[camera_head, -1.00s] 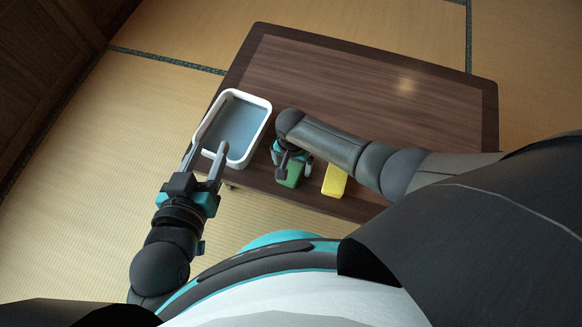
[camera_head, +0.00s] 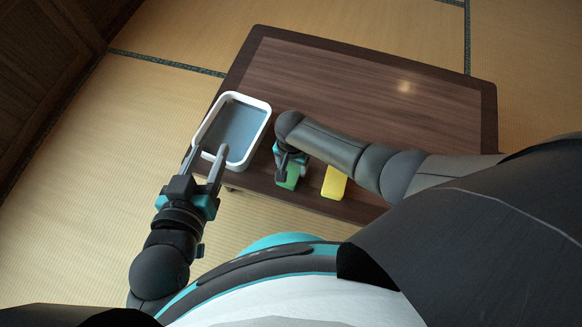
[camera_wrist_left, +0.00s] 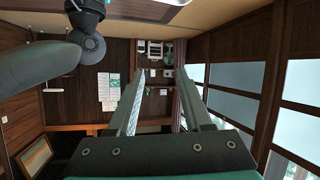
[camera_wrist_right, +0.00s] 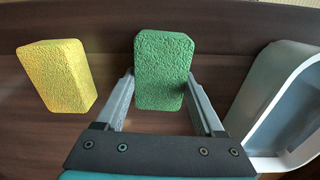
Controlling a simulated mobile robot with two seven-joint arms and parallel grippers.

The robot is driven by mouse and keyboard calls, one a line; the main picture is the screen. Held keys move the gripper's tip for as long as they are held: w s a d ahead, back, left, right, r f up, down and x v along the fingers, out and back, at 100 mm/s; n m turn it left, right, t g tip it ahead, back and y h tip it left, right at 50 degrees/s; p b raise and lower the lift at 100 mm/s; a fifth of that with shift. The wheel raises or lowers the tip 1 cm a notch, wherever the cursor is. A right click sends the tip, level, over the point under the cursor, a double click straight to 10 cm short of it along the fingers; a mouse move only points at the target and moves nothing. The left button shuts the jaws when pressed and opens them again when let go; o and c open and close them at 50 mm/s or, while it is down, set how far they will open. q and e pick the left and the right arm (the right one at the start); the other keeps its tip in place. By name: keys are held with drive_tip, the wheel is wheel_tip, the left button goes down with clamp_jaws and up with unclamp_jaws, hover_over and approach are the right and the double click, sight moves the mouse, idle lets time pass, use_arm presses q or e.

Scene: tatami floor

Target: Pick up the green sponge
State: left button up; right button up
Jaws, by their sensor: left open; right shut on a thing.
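The green sponge (camera_wrist_right: 163,70) stands between the fingers of my right gripper (camera_wrist_right: 163,90) in the right wrist view. The fingers press against its two sides, so the right gripper is shut on it. In the head view the green sponge (camera_head: 292,177) shows below my right gripper (camera_head: 290,160), near the table's front edge. I cannot tell whether it touches the table. My left gripper (camera_head: 207,152) is open and empty in front of the tray, with its fingers apart. In the left wrist view the open left gripper (camera_wrist_left: 163,80) faces the room.
A yellow sponge (camera_head: 334,182) lies right of the green one on the dark wooden table (camera_head: 370,90). A white-rimmed tray (camera_head: 263,118) with a grey inside stands at the table's left and looks empty. The table's back and right are clear.

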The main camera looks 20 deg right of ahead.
drive_tip(key=shift+r, duration=0.1)
drive_tip(key=shift+r, duration=0.2)
drive_tip(key=shift+r+p, duration=0.75)
drive_tip(key=shift+p, duration=0.1)
use_arm(q)
drive_tip(key=s+a+g+y+p, duration=0.35)
drive_tip(key=s+a+g, duration=0.3)
drive_tip(key=a, duration=0.25)
use_arm(e)
wheel_tip(320, 180, up, 4)
drive_tip(key=shift+f, duration=0.1)
wheel_tip(320, 180, up, 6)
drive_tip(key=p, duration=0.4)
wheel_tip(320, 180, up, 7)
drive_tip(key=p, duration=0.4)
hover_over(292, 167)
use_arm(q)
drive_tip(key=s+a+f+g, duration=0.1)
drive_tip(key=s+f, duration=0.1)
drive_tip(key=f, duration=0.7)
drive_tip(key=s+a+f+g+y, duration=0.1)
drive_tip(key=s+f+g, duration=0.1)
drive_tip(key=f, duration=0.8)
drive_tip(key=shift+s+a+p, duration=0.35)
drive_tip(key=shift+s+p, duration=0.1)
drive_tip(key=shift+s, duration=0.3)
use_arm(e)
drive_tip(key=shift+r, duration=0.55)
use_arm(q)
drive_tip(key=shift+g, duration=0.25)
